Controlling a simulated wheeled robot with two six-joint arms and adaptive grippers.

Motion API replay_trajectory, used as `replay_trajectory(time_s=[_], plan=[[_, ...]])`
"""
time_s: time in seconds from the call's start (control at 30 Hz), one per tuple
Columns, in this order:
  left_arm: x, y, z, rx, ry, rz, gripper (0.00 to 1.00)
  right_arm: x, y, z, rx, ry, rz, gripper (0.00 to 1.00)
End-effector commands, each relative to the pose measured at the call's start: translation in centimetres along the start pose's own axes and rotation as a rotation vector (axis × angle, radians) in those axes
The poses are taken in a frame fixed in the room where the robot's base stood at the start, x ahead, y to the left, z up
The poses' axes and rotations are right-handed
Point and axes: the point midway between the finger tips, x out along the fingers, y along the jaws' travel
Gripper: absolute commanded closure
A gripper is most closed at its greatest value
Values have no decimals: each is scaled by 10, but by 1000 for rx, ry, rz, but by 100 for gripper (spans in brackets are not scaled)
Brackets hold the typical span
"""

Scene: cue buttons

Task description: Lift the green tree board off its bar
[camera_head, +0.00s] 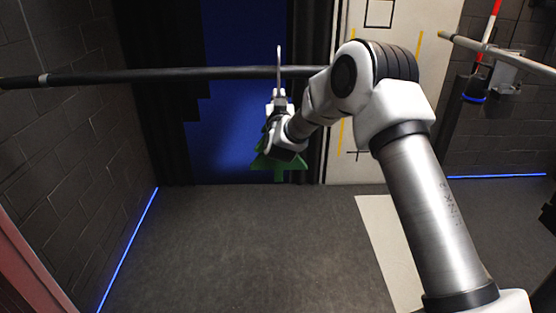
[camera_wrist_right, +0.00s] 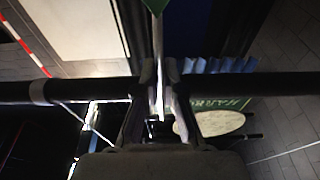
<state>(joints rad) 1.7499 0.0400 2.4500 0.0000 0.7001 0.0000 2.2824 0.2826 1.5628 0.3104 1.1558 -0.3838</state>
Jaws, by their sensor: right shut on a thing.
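The green tree board (camera_head: 290,162) hangs below the dark bar (camera_head: 180,75) in the head view, largely hidden behind my right wrist. Its pale hook (camera_head: 279,56) rises above the bar and appears to still be around it. My right gripper (camera_head: 279,97) is just below the bar, shut on the pale stem of the board's hanger. In the right wrist view, the fingers (camera_wrist_right: 159,75) close on that pale stem, and a green tip (camera_wrist_right: 156,5) shows at the top edge. The bar (camera_wrist_right: 80,88) crosses behind the fingers. My left gripper is not in view.
A brick wall (camera_head: 60,135) stands at the left and a blue panel (camera_head: 235,120) between dark curtains behind the bar. A second pale bar (camera_head: 490,48) is at the upper right. The grey floor (camera_head: 240,240) below is mostly clear.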

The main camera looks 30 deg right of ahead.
Motion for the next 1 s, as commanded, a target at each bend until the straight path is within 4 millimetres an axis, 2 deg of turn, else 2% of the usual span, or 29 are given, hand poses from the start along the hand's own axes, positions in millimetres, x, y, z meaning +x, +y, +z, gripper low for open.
replay_trajectory(time_s=[1.0], plan=[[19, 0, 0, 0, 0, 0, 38, -81, 0, -19, 1, 7, 0, 100]])
